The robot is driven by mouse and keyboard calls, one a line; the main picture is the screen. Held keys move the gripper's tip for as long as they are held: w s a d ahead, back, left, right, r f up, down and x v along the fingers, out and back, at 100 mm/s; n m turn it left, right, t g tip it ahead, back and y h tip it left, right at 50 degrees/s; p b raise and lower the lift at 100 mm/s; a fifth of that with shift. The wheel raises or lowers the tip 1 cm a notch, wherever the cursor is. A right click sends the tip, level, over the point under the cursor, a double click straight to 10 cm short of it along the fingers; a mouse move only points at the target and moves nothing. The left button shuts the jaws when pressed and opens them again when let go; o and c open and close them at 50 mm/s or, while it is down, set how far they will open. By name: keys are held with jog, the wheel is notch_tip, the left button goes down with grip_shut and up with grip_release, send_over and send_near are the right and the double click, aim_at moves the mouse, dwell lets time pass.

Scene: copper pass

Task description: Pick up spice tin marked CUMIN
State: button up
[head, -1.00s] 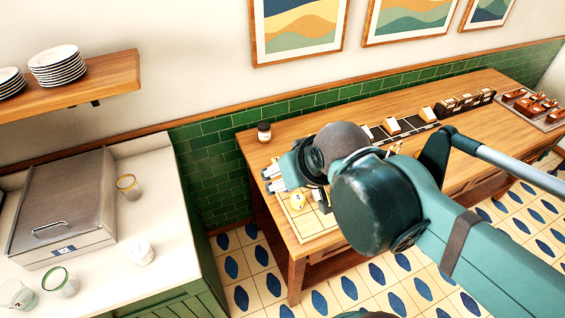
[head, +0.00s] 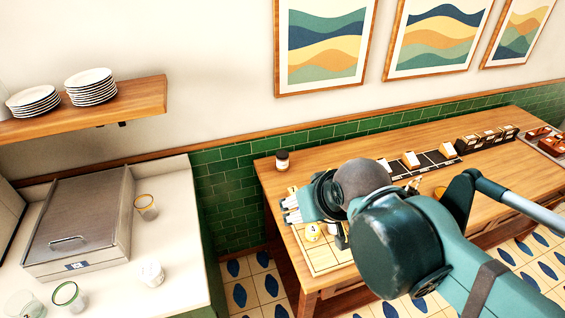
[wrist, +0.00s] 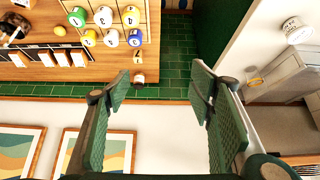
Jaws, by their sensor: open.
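No label reading CUMIN can be made out. A small dark jar with a pale label (head: 282,160) stands at the back left corner of the wooden table; it also shows in the wrist view (wrist: 139,80). A white cylindrical tin (head: 152,273) stands on the pale counter at left; it shows at upper right in the wrist view (wrist: 297,31), its marking too small to read. My gripper (head: 290,210) is over the left end of the wooden table. In the wrist view my gripper (wrist: 160,92) is open, with nothing between its fingers.
A plate shelf (head: 130,101) hangs above the counter. A gap separates counter and table.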

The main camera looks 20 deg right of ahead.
jog(key=shift+w, duration=0.1)
dwell(0.3)
jog(key=m+g+h+b, duration=0.1)
jog(key=m+h+b, duration=0.1)
jog(key=m+b, duration=0.3)
send_over(282, 156)
jog(key=s+a, duration=0.4)
jog(key=s, duration=0.7)
notch_tip(282, 156, down, 12)
jog(key=f+n, duration=0.1)
jog(key=shift+g, duration=0.3)
jog(key=w+x, duration=0.1)
jog(key=x, duration=0.3)
jog(key=r+b+x, duration=0.1)
jog(key=x, duration=0.4)
jog(key=w+b+x, duration=0.1)
jog(key=x, duration=0.3)
jog(key=shift+w+d+r, duration=0.15)
jog(key=shift+w+d, duration=0.2)
jog(key=shift+d, duration=0.05)
jog(key=shift+w+d+f+m, duration=0.1)
jog(key=shift+w+f+m, duration=0.15)
jog(key=shift+f+m, duration=0.1)
jog(key=shift+f, duration=0.1)
jog(key=shift+x, duration=1.25)
